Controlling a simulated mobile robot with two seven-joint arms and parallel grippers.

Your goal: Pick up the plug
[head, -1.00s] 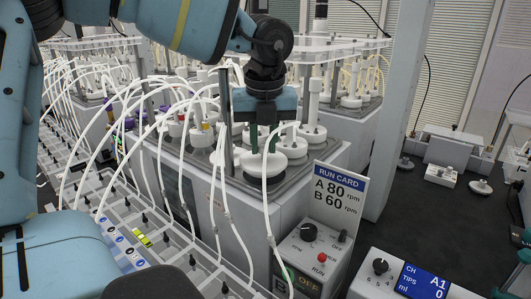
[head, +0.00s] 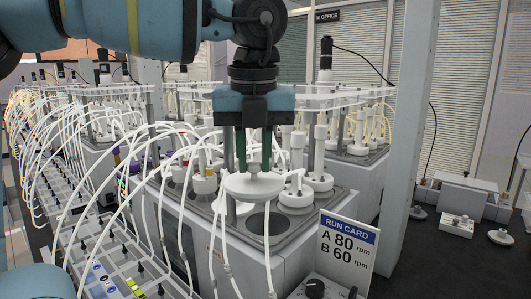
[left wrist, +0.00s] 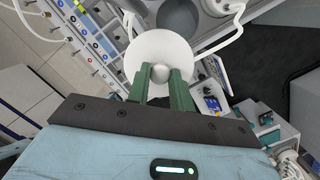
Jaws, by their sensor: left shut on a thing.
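The plug (head: 252,187) is a white disc with a small round knob on top. My left gripper (head: 254,167) points straight down, its two green fingers shut on the knob. The plug hangs level above the front reactor's lid, with a dark round opening (head: 262,226) showing just below it. In the left wrist view the white disc (left wrist: 162,50) lies beyond the fingers, and its knob (left wrist: 160,73) sits between the green fingertips (left wrist: 160,78). A white tube passes close by the disc in the head view. My right gripper is not in view.
White vessels with tall stems (head: 320,165) stand close right of the plug. White tubes (head: 150,160) arch across the left. The run card (head: 347,243) stands at front right, beside a pale pillar (head: 402,130). More reactors stand behind.

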